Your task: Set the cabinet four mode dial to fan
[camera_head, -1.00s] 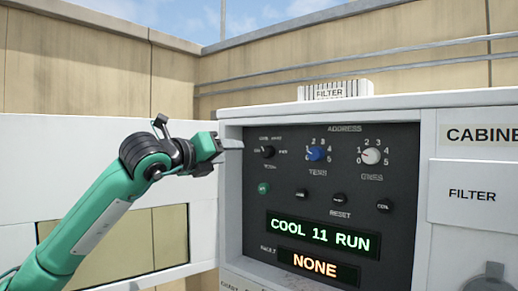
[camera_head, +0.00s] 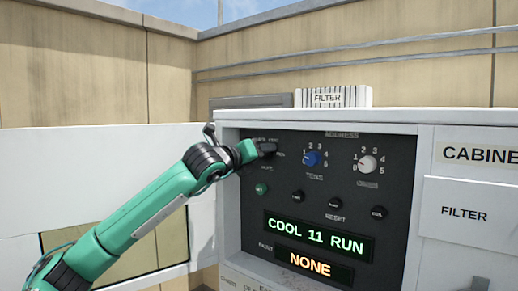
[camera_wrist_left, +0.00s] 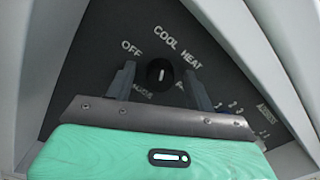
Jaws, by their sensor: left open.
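The black mode dial (camera_wrist_left: 160,73) sits on the dark control panel, with OFF, COOL and HEAT marked around it in the left wrist view. Its white pointer line is nearly upright, toward COOL. My left gripper (camera_wrist_left: 163,80) is open, with one finger on each side of the dial; I cannot tell whether they touch it. In the head view my left gripper (camera_head: 262,152) is at the panel's upper left and covers most of the dial. The green display (camera_head: 318,237) reads COOL 11 RUN. My right gripper is not in view.
A blue TENS knob (camera_head: 313,158) and a white ONES knob (camera_head: 367,164) are to the right of the dial. A row of small buttons (camera_head: 335,205) lies below. The fault display (camera_head: 315,262) reads NONE. White cabinet walls frame the recessed panel.

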